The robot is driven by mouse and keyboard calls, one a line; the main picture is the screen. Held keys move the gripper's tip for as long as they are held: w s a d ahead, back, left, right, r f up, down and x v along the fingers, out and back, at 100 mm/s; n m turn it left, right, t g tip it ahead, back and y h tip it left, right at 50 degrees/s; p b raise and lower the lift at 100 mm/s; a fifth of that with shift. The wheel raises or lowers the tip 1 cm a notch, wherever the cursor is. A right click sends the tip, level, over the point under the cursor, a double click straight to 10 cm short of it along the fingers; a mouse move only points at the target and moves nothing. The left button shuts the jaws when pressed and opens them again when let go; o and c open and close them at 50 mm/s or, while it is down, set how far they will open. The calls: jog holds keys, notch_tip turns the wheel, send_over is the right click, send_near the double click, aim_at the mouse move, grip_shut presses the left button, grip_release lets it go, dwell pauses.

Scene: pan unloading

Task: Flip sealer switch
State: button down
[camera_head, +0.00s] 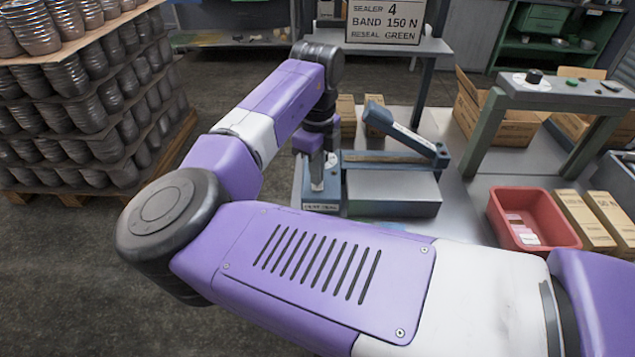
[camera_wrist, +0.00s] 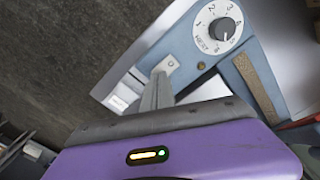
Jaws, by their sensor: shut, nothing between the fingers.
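The sealer (camera_head: 393,190) stands on the grey table, a blue-grey machine with a raised lever arm (camera_head: 405,130). Its blue end block (camera_head: 320,203) has a white label on the front. In the wrist view a round white heat dial (camera_wrist: 219,30) with a dark knob shows on the blue body (camera_wrist: 248,72). A small pale plate with a round spot (camera_wrist: 166,66) lies just beyond the fingertips; I cannot tell if it is the switch. My gripper (camera_head: 318,182) is shut and empty, pointing down at the end block. Contact cannot be told. The fingers also show in the wrist view (camera_wrist: 157,88).
A red bin (camera_head: 530,222) and cardboard boxes (camera_head: 588,222) are on the right. A sign (camera_head: 386,20) reads sealer 4, band 150 N, reseal green. Stacked metal pans (camera_head: 80,100) fill the left. A small stand (camera_head: 560,95) is at the back right.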

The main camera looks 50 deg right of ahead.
jog(key=shift+f+b, duration=0.45)
jog(key=shift+f, duration=0.55)
dwell(0.4)
jog(key=shift+r, duration=0.1)
jog(key=shift+r+p, duration=3)
jog(key=shift+r, duration=0.5)
